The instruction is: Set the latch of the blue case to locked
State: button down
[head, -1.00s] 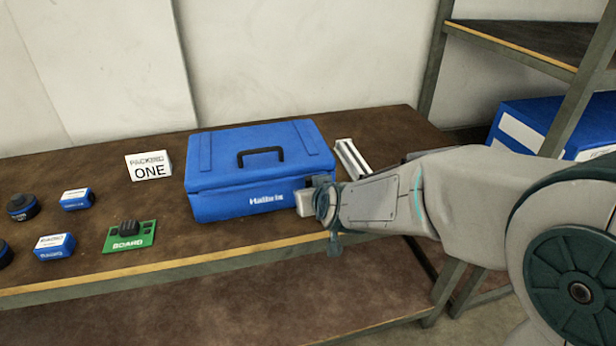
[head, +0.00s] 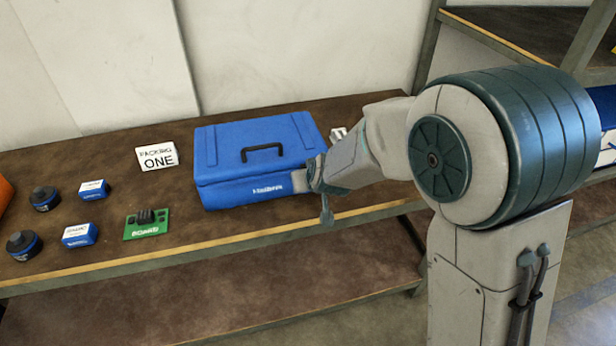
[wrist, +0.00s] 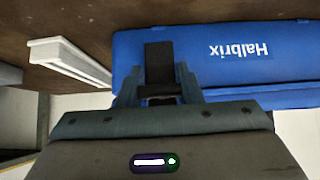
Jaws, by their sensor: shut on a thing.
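The blue case (head: 255,155) stands closed on the workbench, with a black handle (head: 263,152) on its lid and white lettering on its front. My gripper (head: 306,179) is at the right end of the case's front. In the wrist view the case front (wrist: 235,65) appears upside down, and my gripper (wrist: 165,88) is shut on the dark latch (wrist: 158,58) against that front. The fingers cover part of the latch, and I cannot tell its setting. In the head view my wrist hides the latch.
The workbench (head: 100,245) holds a "PACKING ONE" sign (head: 157,157), a green board (head: 147,224), blue boxes (head: 80,235) and dark round parts (head: 45,198) left of the case. A pale rail (wrist: 65,60) lies beside the case. A shelf rack (head: 510,45) stands at the right.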

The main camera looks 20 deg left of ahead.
jog(key=c, duration=1)
grip_release()
jog(key=p+v, duration=0.7)
jog(key=v, duration=0.7)
jog(key=shift+w, duration=0.1)
